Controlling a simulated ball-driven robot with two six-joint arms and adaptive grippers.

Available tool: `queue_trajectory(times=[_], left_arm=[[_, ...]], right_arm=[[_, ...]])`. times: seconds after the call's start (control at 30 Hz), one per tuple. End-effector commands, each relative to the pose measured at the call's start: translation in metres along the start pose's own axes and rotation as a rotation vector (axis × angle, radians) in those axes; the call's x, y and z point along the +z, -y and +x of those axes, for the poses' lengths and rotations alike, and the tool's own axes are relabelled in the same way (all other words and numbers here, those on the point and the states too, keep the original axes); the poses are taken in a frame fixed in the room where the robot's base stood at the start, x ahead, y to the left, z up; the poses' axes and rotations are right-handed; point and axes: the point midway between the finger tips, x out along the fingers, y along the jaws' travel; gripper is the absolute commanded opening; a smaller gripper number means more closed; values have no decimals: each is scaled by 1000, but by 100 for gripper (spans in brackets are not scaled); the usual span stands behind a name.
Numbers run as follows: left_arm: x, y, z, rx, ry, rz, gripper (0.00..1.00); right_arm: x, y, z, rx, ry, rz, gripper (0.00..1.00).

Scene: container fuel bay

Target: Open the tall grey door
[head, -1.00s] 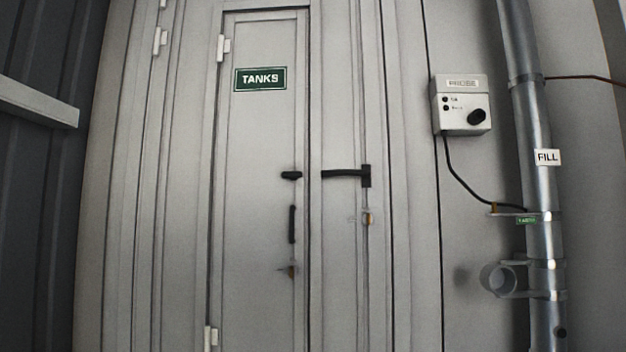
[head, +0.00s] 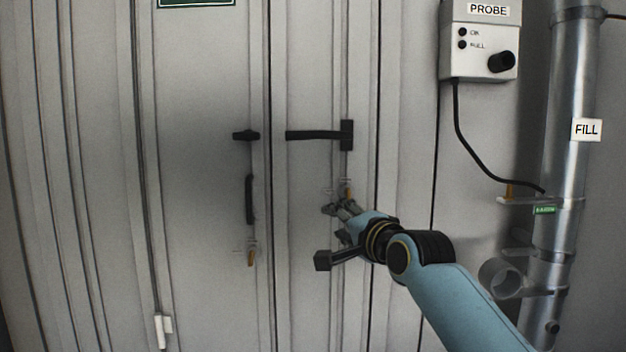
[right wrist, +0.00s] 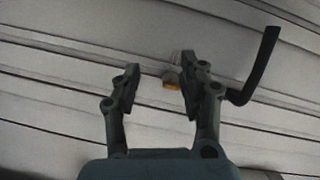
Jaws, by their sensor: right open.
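A tall grey door (head: 205,220) with a green sign (head: 195,2) cut by the top edge stands shut in the head view. It carries a short black handle (head: 246,135), a vertical black grip (head: 250,199) and a small orange-tagged fitting (head: 251,257). On the narrow grey panel to its right is a horizontal black lever (head: 315,134), with another orange piece (head: 348,191) below. My right gripper (head: 336,209) is just below that piece, under the lever. In the right wrist view its jaws (right wrist: 160,80) are open; the orange piece (right wrist: 171,79) appears between them, the lever (right wrist: 262,65) to the right.
A white probe box (head: 480,45) with a dark knob and hanging cable is on the wall at the right. A metal fill pipe (head: 570,90) with a bracket and a round side port (head: 498,278) runs down beside it. The left part of the front is clear.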

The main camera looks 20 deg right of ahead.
Motion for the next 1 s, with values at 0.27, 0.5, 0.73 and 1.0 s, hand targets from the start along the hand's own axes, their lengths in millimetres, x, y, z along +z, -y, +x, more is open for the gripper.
queue_trajectory(times=[0.27, 0.5, 0.73, 1.0], left_arm=[[-6, 2, -25, 0, -7, 0, 40], [-7, 1, -28, 1, -9, -1, 40], [-10, -1, -32, 4, -12, -2, 40], [-10, -1, -33, 4, -12, -2, 40]], right_arm=[[-29, 143, -16, -200, -6, 167, 42], [-31, 155, 14, -209, -6, 175, 42], [-31, 164, 60, -208, -6, 174, 42], [-32, 168, 85, -207, -7, 172, 42]])
